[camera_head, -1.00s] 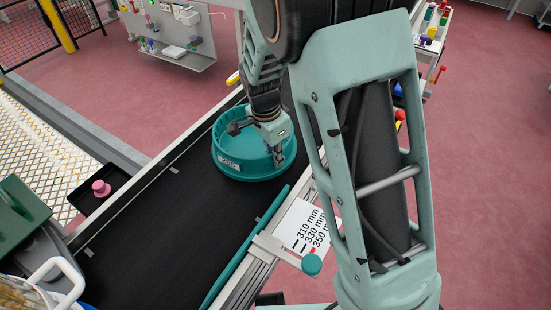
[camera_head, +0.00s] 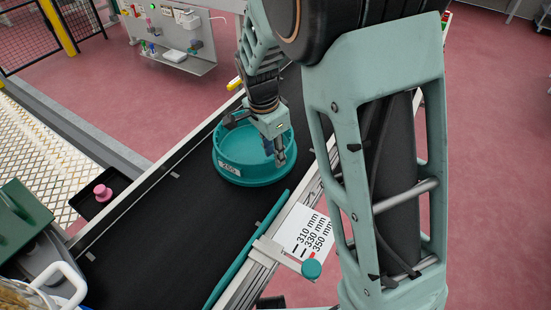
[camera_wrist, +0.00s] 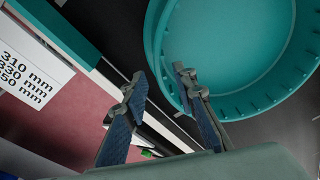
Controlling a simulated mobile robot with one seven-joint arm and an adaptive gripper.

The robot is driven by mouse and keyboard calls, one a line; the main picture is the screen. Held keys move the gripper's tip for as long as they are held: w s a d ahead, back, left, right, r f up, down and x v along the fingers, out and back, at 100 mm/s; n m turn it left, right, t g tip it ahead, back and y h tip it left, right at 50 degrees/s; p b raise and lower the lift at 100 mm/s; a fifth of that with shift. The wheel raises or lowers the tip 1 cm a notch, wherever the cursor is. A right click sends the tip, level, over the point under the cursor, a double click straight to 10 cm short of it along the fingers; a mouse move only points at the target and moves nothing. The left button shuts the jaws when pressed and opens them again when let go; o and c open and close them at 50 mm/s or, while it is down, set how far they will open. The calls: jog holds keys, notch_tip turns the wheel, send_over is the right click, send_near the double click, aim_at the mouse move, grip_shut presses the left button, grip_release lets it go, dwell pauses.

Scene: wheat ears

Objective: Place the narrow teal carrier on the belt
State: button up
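The round teal carrier (camera_head: 240,172), an open ring-walled tub with a white label on its front, sits on the black belt (camera_head: 150,230) and looks level. My gripper (camera_head: 275,155) is at the carrier's right side, fingers pointing down. In the wrist view the fingers (camera_wrist: 160,76) are spread apart, with the carrier's rim (camera_wrist: 152,45) passing between them. One finger is over the inside of the carrier, the other outside its wall. I see no clear contact between fingers and wall.
A teal guide rail (camera_head: 240,262) with a teal knob (camera_head: 311,268) runs along the belt's near right side. A white sign (camera_head: 304,232) reads 310, 330 and 350 mm. A black tray (camera_head: 98,197) with a pink knobbed piece stands left. The belt's front is clear.

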notch_tip(320, 180, up, 8)
jog(key=a+p, duration=0.1)
jog(key=shift+s, duration=0.4)
